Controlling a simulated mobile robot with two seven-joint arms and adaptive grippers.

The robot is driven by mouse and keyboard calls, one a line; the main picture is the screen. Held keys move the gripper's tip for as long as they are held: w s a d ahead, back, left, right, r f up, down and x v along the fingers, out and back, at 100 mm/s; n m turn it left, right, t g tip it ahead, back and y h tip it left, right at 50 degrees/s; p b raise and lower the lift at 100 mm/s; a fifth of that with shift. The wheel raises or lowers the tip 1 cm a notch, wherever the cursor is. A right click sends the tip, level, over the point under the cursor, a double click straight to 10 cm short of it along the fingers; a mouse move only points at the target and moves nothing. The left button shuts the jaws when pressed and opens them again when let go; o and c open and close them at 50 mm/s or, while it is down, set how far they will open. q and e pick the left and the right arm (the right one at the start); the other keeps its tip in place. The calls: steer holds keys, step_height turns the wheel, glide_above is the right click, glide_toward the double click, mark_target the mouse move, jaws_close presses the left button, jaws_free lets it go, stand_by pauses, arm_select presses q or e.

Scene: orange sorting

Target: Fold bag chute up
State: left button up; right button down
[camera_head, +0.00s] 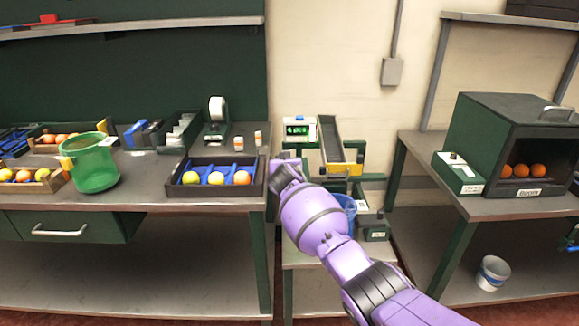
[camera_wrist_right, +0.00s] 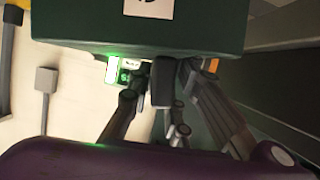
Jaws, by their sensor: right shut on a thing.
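A dark sloping trough (camera_head: 331,141) with a yellow lower end stands beside the lit green display (camera_head: 297,129) in the head view; it looks like the chute, but no label confirms it. My purple right arm reaches up to the left of it, and its wrist hides the gripper there. In the right wrist view my right gripper (camera_wrist_right: 160,92) is shut on a dark tab (camera_wrist_right: 163,80) beneath a green box (camera_wrist_right: 215,22) with a white label. Whether the tab belongs to the chute I cannot tell. My left gripper is not in view.
A blue bin (camera_head: 347,205) stands partly behind my arm. To the left, a dark tray (camera_head: 214,193) with fruit sits at the bench edge, near my wrist. A green bucket (camera_head: 90,165) is farther left. A dark cabinet (camera_head: 520,110) with oranges stands on the right bench.

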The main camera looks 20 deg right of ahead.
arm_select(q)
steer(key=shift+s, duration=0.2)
arm_select(e)
steer(key=shift+f, duration=0.25)
steer(key=c, duration=1.7)
jaws_free()
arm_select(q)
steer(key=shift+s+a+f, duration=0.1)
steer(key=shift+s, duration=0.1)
arm_select(e)
steer(key=shift+a+r, duration=0.1)
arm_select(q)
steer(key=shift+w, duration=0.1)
arm_select(e)
steer(key=shift+s+r, duration=0.1)
steer(key=shift+s+a+r, duration=0.1)
steer(key=shift+s, duration=0.15)
steer(key=v, duration=1.1)
steer(key=shift+r, duration=0.1)
